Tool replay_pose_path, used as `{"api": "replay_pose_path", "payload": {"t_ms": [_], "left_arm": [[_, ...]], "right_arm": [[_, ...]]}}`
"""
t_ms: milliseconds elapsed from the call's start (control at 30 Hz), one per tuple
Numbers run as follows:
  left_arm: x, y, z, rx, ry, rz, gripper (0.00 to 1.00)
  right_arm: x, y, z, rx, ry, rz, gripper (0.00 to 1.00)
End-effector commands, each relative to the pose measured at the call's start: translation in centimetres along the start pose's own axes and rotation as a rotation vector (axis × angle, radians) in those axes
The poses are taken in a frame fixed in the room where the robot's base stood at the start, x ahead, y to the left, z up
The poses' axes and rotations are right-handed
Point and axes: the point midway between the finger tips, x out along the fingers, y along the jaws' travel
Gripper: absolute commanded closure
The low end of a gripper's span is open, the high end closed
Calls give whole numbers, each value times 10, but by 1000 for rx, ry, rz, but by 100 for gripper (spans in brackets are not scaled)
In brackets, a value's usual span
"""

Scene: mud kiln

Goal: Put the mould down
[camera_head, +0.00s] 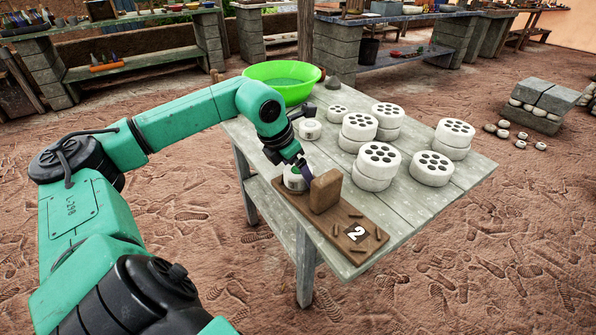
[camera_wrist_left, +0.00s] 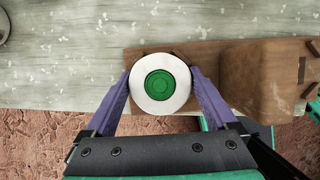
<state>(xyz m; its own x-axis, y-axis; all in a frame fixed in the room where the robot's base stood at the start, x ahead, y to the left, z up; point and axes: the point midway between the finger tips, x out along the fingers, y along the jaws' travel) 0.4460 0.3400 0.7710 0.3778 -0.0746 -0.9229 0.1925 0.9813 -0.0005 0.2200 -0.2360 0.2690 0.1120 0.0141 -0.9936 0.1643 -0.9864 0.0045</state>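The mould, a round white piece with a green centre, shows in the left wrist view (camera_wrist_left: 160,84) between the two purple fingers of my left gripper (camera_wrist_left: 161,95). The fingers meet its sides, and it appears upright. In the head view the white mould (camera_head: 293,178) is partly hidden behind my left gripper (camera_head: 300,172). It is over or at the far left end of a brown board (camera_head: 335,228) marked "2". I cannot tell if its underside touches the board. My right gripper is in neither view.
A brown block (camera_head: 325,190) stands on the board close to the gripper, with small brown bars nearby. A similar white piece (camera_head: 310,129), several holed white discs (camera_head: 379,160) and a green basin (camera_head: 284,80) stand on the grey table (camera_head: 440,192).

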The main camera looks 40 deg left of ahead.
Motion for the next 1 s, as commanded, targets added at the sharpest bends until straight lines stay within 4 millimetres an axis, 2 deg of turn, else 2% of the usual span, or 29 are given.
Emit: {"api": "replay_pose_path", "payload": {"t_ms": [333,433,567,800,900,1000], "left_arm": [[-3,0,1,0,0,0,0],[-11,2,1,1,0,5,0],[-33,1,1,2,-1,7,0],[-95,1,2,0,-3,3,0],[-114,0,2,-1,-2,2,0],[-122,0,1,0,0,1,0]], "right_arm": [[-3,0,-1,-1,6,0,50],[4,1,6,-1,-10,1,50],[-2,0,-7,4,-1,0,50],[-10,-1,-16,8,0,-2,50],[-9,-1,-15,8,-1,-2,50],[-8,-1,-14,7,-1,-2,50]]}}
